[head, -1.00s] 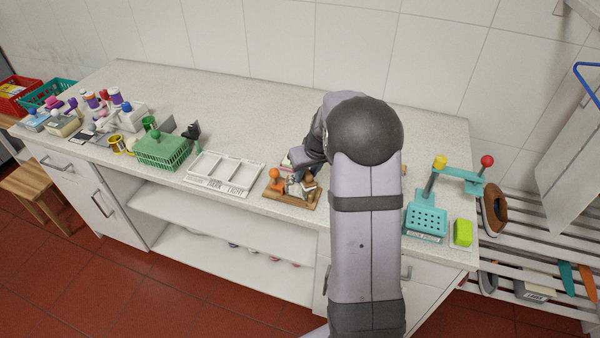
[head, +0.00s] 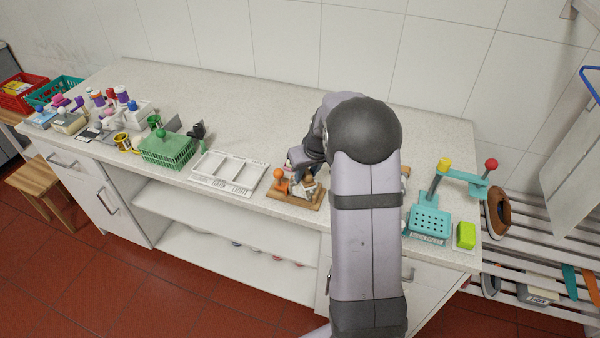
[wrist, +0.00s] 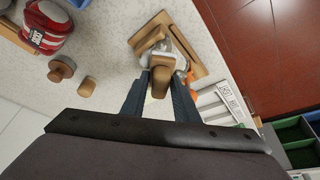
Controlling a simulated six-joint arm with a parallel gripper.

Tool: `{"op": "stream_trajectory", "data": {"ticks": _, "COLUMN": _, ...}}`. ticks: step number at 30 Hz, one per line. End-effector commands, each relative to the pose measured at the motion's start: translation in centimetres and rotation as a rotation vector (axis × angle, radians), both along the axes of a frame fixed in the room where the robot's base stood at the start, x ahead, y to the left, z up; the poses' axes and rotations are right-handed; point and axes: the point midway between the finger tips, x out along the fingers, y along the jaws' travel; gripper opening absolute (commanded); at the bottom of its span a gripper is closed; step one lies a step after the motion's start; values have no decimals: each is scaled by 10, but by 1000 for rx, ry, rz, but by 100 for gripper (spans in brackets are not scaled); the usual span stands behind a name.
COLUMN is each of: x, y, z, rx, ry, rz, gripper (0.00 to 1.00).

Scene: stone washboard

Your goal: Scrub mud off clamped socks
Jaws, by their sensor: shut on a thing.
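A wooden board (head: 310,203) lies near the counter's front edge, partly behind my arm. It carries an orange knob (head: 280,173) and a pale grey cloth-like thing (wrist: 176,50), which looks like a sock under a wooden clamp piece (wrist: 150,39). My gripper (wrist: 160,76) is shut on a tan wooden piece (wrist: 160,86), which looks like a brush handle. The handle is over the board, at the grey cloth. Its underside is hidden, so I cannot tell contact or see mud.
A white sorting tray (head: 222,190) lies left of the board, with a green basket (head: 166,150) beyond. A teal press (head: 430,222) and lime block (head: 466,235) stand at right. A red item (wrist: 45,28) and wooden knobs (wrist: 62,68) show in the wrist view.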

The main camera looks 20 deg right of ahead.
Motion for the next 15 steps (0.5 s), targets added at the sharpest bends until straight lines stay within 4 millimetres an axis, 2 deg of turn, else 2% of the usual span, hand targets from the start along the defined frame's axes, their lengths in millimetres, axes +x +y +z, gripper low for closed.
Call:
{"op": "stream_trajectory", "data": {"ticks": 5, "x": -12, "y": -11, "z": -2, "rx": 0, "ry": 2, "rz": -2, "gripper": 3}}
{"op": "stream_trajectory", "data": {"ticks": 15, "x": 11, "y": 12, "z": 1, "rx": 0, "ry": 3, "rz": 2, "gripper": 3}}
